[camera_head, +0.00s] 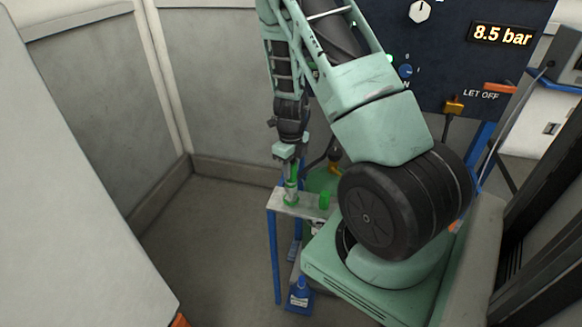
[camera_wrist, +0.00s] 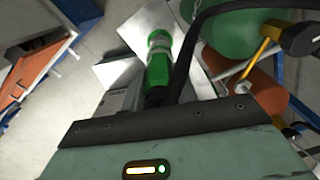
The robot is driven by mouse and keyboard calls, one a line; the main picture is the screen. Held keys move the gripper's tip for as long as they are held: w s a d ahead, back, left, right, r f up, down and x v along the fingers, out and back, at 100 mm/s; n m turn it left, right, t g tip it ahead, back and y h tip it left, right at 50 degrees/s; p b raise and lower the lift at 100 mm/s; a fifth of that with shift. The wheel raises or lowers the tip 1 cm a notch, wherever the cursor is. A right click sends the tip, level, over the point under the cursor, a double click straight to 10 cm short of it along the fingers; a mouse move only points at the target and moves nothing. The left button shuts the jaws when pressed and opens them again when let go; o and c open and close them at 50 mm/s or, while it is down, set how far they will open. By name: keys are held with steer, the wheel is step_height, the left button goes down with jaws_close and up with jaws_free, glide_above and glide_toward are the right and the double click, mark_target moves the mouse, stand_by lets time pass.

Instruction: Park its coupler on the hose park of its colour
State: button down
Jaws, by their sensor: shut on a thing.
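My gripper (camera_head: 291,172) points down over the left part of a small pale shelf (camera_head: 300,208) on blue legs. It is shut on a green coupler (camera_head: 291,189), held upright at or just above the shelf top; I cannot tell if it touches. In the wrist view the coupler (camera_wrist: 158,48) is green with a pale band, and a black hose runs close beside it. I cannot tell which green part is the hose park; what is under the coupler is hidden.
A green tank (camera_wrist: 245,32) and an orange cylinder (camera_wrist: 262,92) stand beside the shelf. A blue bottle (camera_head: 299,295) is on the floor by its legs. A dark panel (camera_head: 450,60) reads 8.5 bar. Floor left of the shelf (camera_head: 215,240) is clear.

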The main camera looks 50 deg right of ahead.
steer(key=shift+f+b, duration=1.15)
steer(key=shift+f, duration=0.4)
steer(key=c, duration=1)
jaws_free()
steer(key=shift+r, duration=0.1)
step_height(320, 180, up, 17)
steer(key=shift+r+p, duration=0.15)
steer(key=shift+p, duration=0.7)
steer(key=shift+a, duration=0.1)
